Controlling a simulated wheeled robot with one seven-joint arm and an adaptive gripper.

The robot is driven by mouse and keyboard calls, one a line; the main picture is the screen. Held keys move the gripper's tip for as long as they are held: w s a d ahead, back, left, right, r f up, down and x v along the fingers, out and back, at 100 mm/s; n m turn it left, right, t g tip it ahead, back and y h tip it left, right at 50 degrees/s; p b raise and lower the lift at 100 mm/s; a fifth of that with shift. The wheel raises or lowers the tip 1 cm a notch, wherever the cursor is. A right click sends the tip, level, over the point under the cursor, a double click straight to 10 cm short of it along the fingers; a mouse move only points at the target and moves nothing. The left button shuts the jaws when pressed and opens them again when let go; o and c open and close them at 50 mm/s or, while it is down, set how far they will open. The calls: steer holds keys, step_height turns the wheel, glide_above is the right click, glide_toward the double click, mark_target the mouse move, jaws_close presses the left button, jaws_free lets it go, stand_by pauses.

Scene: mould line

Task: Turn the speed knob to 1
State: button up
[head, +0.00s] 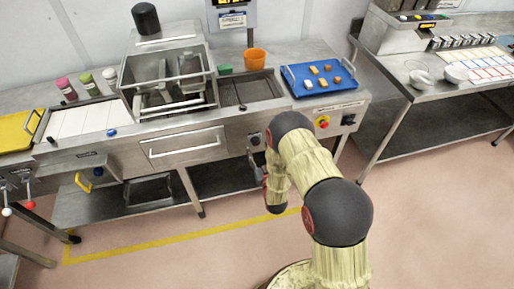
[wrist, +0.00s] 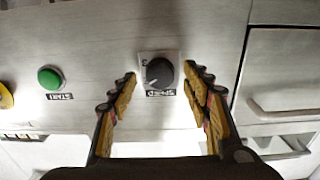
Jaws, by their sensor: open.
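The speed knob (wrist: 159,72) is a dark round knob on a pale square plate on the steel front panel, in the wrist view. Its label "SPEED" reads upside down. A light pointer mark on it points to the lower left in the picture. One digit shows at the plate's left side, too small to read surely; the other marks are hidden or unclear. My gripper (wrist: 160,78) is open, with one finger on each side of the knob and visible gaps to it. In the head view my arm largely hides my gripper.
A green START button (wrist: 50,78) sits left of the knob in the wrist view, with a yellow part (wrist: 6,96) at the edge. A drawer front with a handle (wrist: 285,105) is at the right. In the head view, a blue tray (head: 322,88) stands on the counter above a red button (head: 322,122).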

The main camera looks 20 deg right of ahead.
steer(key=shift+w, duration=0.8)
steer(key=c, duration=0.3)
steer(key=c, duration=0.8)
steer(key=shift+c, duration=0.3)
steer(key=shift+n, duration=0.3)
steer(key=n+b, duration=0.2)
steer(key=n, duration=0.3)
steer(key=shift+b, duration=0.35)
steer(key=n+b, duration=0.2)
steer(key=n, duration=0.4)
steer(key=shift+n, duration=0.3)
